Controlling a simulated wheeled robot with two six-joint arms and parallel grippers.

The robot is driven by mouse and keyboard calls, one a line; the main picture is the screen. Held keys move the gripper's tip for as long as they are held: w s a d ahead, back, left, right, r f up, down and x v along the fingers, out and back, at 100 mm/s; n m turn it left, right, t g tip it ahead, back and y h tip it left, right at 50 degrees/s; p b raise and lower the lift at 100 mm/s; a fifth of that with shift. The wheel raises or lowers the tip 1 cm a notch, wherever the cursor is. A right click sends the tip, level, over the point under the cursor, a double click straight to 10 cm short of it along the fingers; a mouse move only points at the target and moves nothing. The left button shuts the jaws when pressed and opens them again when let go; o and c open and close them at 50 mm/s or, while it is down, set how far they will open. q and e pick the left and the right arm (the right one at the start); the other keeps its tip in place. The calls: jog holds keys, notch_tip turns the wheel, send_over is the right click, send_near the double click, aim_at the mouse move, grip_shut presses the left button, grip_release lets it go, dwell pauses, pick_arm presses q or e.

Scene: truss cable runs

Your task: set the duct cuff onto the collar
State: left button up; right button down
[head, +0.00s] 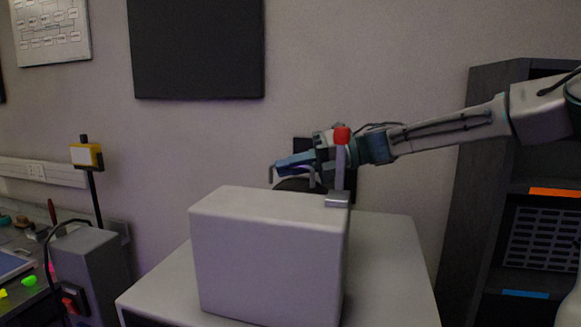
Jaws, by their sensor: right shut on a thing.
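My right gripper (284,168) reaches in from the right, behind and just above a white box. It is shut on a dark rounded piece (293,184), which looks like the duct cuff. Only the upper part of this piece shows; the white box hides the rest. The collar cannot be made out, and I cannot tell whether the cuff touches anything below it. My left gripper is not in view.
The white box (265,260) stands on a pale table (395,265) in front of the gripper. A grey post with a red knob (342,135) rises from its right top edge. A dark shelf (478,170) stands right. A cluttered bench (30,300) is at left.

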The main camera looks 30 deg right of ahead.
jog(key=shift+s+a+f+b, duration=0.15)
jog(key=shift+s+a+b, duration=0.05)
jog(key=shift+b, duration=0.1)
jog(key=shift+s+a+b, duration=0.95)
jog(key=shift+a, duration=0.15)
jog(key=c, duration=1.6)
grip_release()
jog(key=shift+c, duration=0.2)
jog(key=shift+o, duration=0.8)
jog(key=shift+a, duration=0.1)
